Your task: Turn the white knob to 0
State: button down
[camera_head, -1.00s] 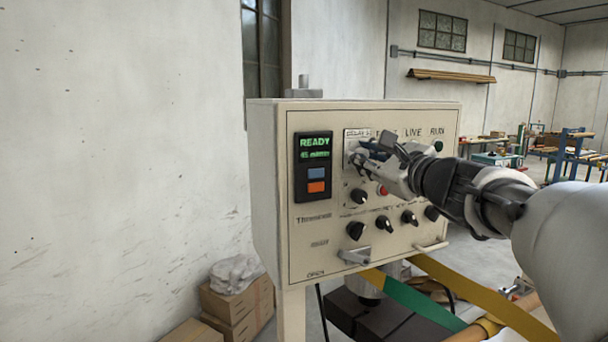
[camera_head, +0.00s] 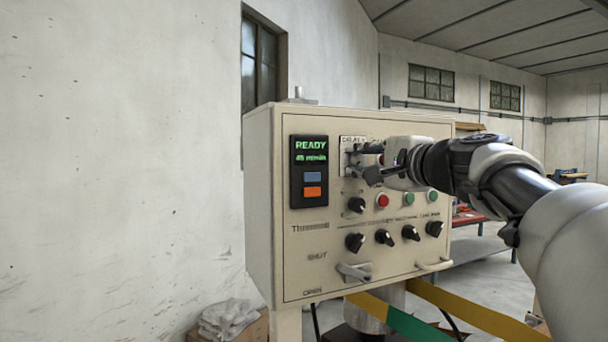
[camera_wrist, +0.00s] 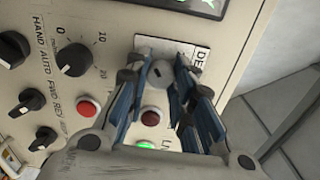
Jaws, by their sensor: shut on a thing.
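The white knob (camera_wrist: 160,73) sits on a pale label plate (camera_head: 352,141) at the top of the control panel. It is round and whitish, with a small dark mark on its face. My gripper (camera_wrist: 159,77) has its blue-padded fingers on either side of the knob, shut on it. In the head view my gripper (camera_head: 362,165) reaches the plate from the right and hides the knob. The fingers cover most of the plate's print, so I cannot read the knob's setting.
A black knob with a scale (camera_head: 356,205) and a red button (camera_head: 383,201) lie just below the gripper. Several black selectors, green buttons and a lever (camera_head: 354,272) are lower or to the right. The display (camera_head: 310,152) reads READY.

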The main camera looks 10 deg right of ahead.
jog(key=shift+n+b, duration=0.65)
jog(key=shift+n, duration=0.35)
jog(key=c, duration=1.4)
grip_release()
jog(key=shift+o, duration=0.2)
jog(key=s+d, duration=0.1)
jog(key=s, duration=0.6)
jog(key=shift+s+d, duration=0.2)
